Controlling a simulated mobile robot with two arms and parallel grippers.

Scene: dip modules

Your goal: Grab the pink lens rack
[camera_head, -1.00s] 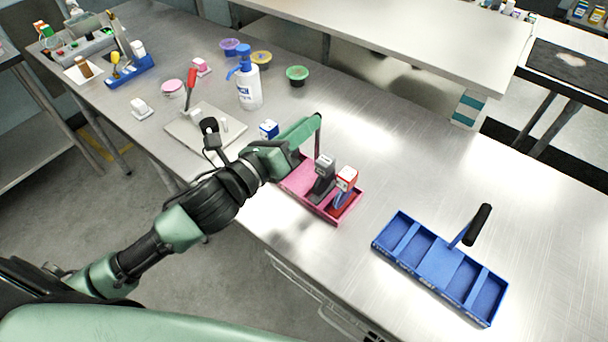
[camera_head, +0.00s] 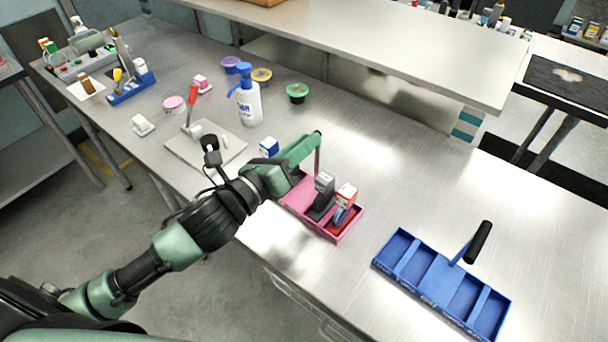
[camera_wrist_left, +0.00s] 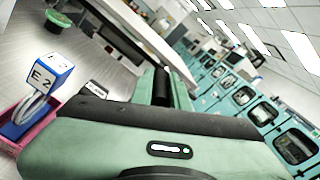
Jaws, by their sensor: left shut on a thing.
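The pink lens rack (camera_head: 348,232) is a long tray on the steel table, in the middle of the head view. It holds a dark grey module (camera_head: 322,196) and a red-and-white module (camera_head: 345,198). My left gripper (camera_head: 316,140) is over the rack, shut on its upright handle (camera_head: 317,158); the grip itself is mostly hidden by the fingers. In the left wrist view the rack's pink wall (camera_wrist_left: 12,143) shows at the left edge, with a blue-and-white module marked E2 (camera_wrist_left: 45,80) over it. My right gripper is not in view.
A blue rack (camera_head: 440,280) with a black handle stands to the right. A blue-and-white block (camera_head: 269,148) sits just behind the arm. A pump bottle (camera_head: 248,104), a flat plate with a red lever (camera_head: 205,148) and several small tubs stand farther back. The table between the racks is clear.

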